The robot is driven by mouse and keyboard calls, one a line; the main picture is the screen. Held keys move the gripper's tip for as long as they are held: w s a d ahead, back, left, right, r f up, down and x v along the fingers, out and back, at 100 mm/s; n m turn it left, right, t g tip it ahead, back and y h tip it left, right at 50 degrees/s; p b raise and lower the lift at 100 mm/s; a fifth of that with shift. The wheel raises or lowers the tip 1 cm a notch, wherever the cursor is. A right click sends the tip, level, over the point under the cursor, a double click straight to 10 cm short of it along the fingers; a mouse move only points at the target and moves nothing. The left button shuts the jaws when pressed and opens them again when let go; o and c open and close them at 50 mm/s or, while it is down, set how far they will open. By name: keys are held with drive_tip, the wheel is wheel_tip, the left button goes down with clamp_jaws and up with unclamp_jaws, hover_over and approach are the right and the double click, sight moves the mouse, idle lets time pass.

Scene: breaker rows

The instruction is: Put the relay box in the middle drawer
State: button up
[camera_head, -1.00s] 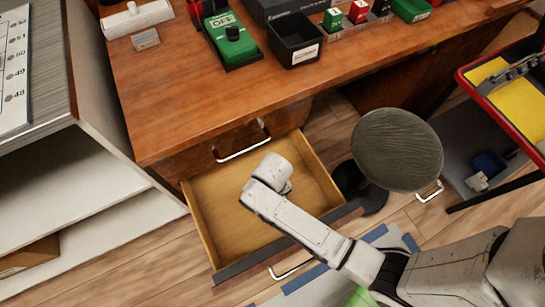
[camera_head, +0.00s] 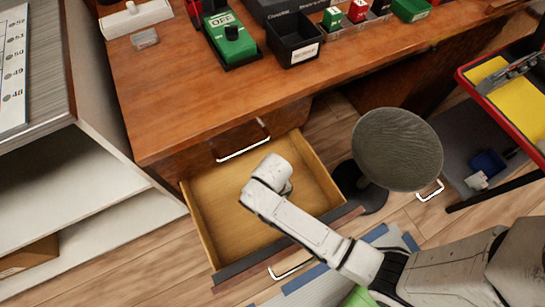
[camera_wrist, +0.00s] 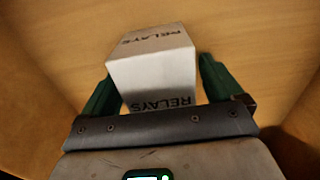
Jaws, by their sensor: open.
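The relay box (camera_wrist: 155,65) is a white box marked RELAYS. In the wrist view it sits between the two green fingers of my gripper (camera_wrist: 157,85), which are open, with a gap showing beside the box at the right finger. The drawer's wooden floor (camera_wrist: 255,50) lies around and behind it. I cannot tell whether the box rests on that floor. In the head view a wooden drawer (camera_head: 215,205) stands pulled out below the desk, under a closed front with a handle. My arm reaches over and into it, hiding the gripper and the box.
The wooden desk top (camera_head: 170,100) carries a green OFF switch box (camera_head: 232,45), a black bin (camera_head: 293,40) and small coloured blocks. A round stool (camera_head: 398,150) stands close to the drawer's right side. A white shelf unit (camera_head: 110,170) is at the left. A red-edged cart (camera_head: 500,100) is at the right.

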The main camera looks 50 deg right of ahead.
wheel_tip(320, 180, up, 12)
drive_tip(key=p, duration=0.3)
drive_tip(key=s+d+r+n+t, duration=0.1)
drive_tip(key=s+d+r+n, duration=0.2)
drive_tip(key=s+d+r, duration=0.4)
drive_tip(key=s, duration=0.3)
drive_tip(key=shift+s+d, duration=0.2)
drive_tip(key=shift+d, duration=0.2)
drive_tip(key=shift+r, duration=0.1)
